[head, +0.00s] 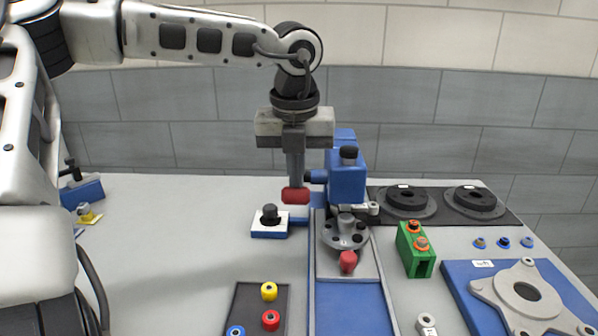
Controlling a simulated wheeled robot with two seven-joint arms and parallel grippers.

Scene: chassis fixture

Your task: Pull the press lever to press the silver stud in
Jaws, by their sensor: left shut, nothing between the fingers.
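The blue press (346,178) stands at the back middle of the table, with a black cap on top. Its lever ends in a red grip (295,196) on the left side. My left gripper (296,184) points straight down with its fingers shut and empty. Its fingertips are right above or against the red grip; I cannot tell if they touch. Below the press head, a round grey holed disc (345,234) sits on a sliding plate, with a silver piece at its centre that may be the stud. A red knob (348,262) is at its front. My right gripper is not in view.
A black-knobbed block (269,218) stands left of the press. A green block (416,250) with orange-topped pieces, black round holders (408,202) and a blue plate (456,272) with a grey casting are on the right. Coloured pegs are in front.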

